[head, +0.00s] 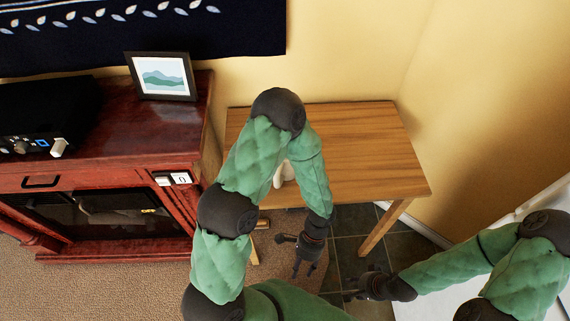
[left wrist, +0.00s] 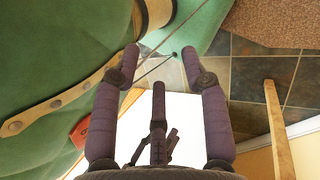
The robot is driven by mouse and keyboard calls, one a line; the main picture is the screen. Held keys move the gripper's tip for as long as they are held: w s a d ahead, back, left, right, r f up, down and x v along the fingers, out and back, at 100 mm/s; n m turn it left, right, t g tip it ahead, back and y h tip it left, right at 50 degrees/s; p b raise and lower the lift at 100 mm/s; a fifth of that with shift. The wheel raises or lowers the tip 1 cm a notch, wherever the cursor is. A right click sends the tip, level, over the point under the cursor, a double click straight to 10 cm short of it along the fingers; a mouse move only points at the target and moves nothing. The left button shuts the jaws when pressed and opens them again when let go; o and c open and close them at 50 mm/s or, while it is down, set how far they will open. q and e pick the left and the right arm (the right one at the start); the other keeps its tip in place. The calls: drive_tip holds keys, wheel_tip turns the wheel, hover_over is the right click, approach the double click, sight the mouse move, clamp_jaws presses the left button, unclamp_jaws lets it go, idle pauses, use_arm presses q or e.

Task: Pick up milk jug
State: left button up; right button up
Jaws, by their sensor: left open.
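A white object (head: 286,172), probably the milk jug, stands on the wooden side table (head: 365,150). My left arm hides much of it, so its full shape and handle do not show. My left gripper (head: 303,268) hangs in front of the table, below and to the right of the white object in the head view, apart from it. In the left wrist view its fingers (left wrist: 160,62) are spread with nothing between them. My right gripper (head: 358,288) is at lower right, over the floor, away from the table; its fingers are too small and dark to read.
A red wooden cabinet (head: 140,135) stands left of the table, bearing a framed picture (head: 162,77) and a black device (head: 50,115). Yellow walls close off the back and right. The right part of the tabletop is clear. A table leg (head: 383,228) stands near my grippers.

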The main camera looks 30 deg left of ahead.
use_arm(q)
drive_tip(key=w+a+r+m+t+y, duration=0.1)
drive_tip(key=w+a+r+m+y, duration=0.45)
drive_tip(key=r+y, duration=0.2)
drive_tip(key=m+t+y+p, duration=0.1)
drive_tip(key=m+t+y, duration=0.3)
drive_tip(key=t+y, duration=0.2)
approach(279, 183)
drive_tip(key=x, duration=0.2)
drive_tip(key=b+x, duration=0.1)
drive_tip(key=x, duration=0.1)
drive_tip(key=shift+w+a+r, duration=0.1)
drive_tip(key=shift+a, duration=0.2)
drive_tip(key=b+x, duration=0.1)
drive_tip(key=x, duration=0.1)
drive_tip(key=b+x, duration=0.1)
drive_tip(key=x, duration=0.1)
drive_tip(key=shift+a+f, duration=0.1)
drive_tip(key=shift+f, duration=0.4)
drive_tip(key=shift+a+f+b, duration=0.1)
drive_tip(key=shift+a+b, duration=0.2)
drive_tip(key=shift+a, duration=0.15)
clamp_jaws()
